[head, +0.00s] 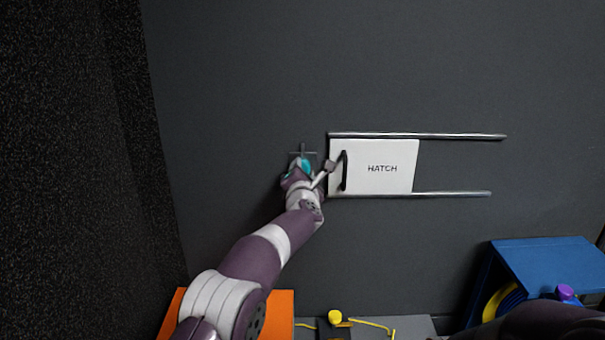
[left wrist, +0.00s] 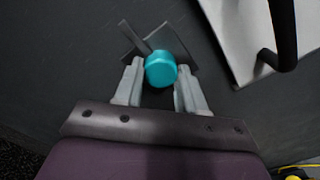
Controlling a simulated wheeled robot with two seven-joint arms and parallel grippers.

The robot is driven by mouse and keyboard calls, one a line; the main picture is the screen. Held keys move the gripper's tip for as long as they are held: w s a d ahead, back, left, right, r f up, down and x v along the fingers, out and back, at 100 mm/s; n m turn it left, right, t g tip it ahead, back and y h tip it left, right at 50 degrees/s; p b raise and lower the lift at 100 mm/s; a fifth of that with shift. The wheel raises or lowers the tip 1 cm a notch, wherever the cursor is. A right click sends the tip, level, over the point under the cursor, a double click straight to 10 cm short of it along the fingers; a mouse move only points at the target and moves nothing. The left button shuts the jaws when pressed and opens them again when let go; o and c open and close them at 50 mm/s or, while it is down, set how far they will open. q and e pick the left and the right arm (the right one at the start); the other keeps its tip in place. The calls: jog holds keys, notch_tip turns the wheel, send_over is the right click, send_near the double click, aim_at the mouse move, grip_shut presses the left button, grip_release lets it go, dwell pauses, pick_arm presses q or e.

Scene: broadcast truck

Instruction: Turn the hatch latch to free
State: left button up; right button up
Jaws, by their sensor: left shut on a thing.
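The white hatch panel (head: 383,176) is labelled HATCH and sits between two metal rails on the dark wall. It has a black vertical handle (head: 344,170) at its left side. Left of the hatch is the latch, with a teal knob (head: 305,165) and grey metal marks around it; the knob also shows in the left wrist view (left wrist: 160,69). My left gripper (head: 308,171) is at the latch, its two fingers on either side of the knob and shut on it. The wrist hides part of the latch in the head view. My right gripper is not in view.
The upper rail (head: 450,136) and lower rail (head: 450,194) run right past the hatch, with bare wall beyond it.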

pick_arm(q)
jog(key=shift+f, duration=0.1)
jog(key=o, duration=1.1)
jog(key=shift+c, duration=0.2)
jog(key=shift+s, duration=0.1)
jog(key=s+p, duration=0.1)
jog(key=s, duration=1.1)
jog(key=shift+s, duration=0.3)
